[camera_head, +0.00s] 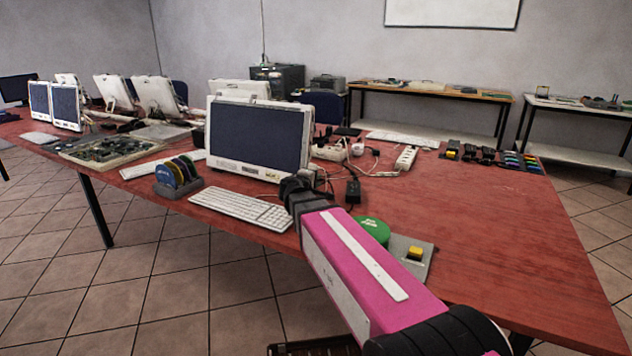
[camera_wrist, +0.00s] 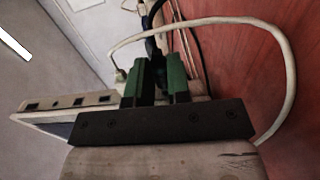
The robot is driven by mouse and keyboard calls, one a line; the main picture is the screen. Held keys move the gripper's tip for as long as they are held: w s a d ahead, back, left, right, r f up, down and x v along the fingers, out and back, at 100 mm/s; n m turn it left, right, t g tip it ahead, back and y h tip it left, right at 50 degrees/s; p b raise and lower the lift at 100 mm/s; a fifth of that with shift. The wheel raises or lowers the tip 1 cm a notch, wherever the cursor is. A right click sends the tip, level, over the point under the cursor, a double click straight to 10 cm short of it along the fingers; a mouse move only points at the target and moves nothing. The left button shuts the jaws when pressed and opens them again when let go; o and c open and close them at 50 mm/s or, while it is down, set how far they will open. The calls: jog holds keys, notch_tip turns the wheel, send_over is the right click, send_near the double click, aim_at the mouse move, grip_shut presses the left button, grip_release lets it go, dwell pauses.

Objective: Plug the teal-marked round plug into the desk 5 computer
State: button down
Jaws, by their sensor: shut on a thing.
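My gripper (camera_head: 300,190) is at the right lower side of the nearest white computer (camera_head: 258,137), above the red table. In the wrist view my gripper (camera_wrist: 156,85) has its two green fingers shut on a dark plug (camera_wrist: 157,70), mostly hidden between them, with a dark cable leading up and away. A teal tint shows there, but I cannot make out a clear mark. A pale casing with a row of dark sockets (camera_wrist: 80,101) lies just left of the fingers. No desk number is readable, and I cannot tell whether the plug touches a socket.
A white cable (camera_wrist: 215,22) loops close around the fingers. A white power strip (camera_head: 405,158), a black adapter (camera_head: 353,191) and loose cables lie right of the computer. A keyboard (camera_head: 241,209) lies in front. A green disc (camera_head: 374,230) sits by my arm.

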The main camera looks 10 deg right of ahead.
jog(key=shift+w+a, duration=0.55)
jog(key=shift+a, duration=0.2)
dwell(0.3)
jog(key=c, duration=1)
grip_release()
jog(key=shift+s, duration=0.1)
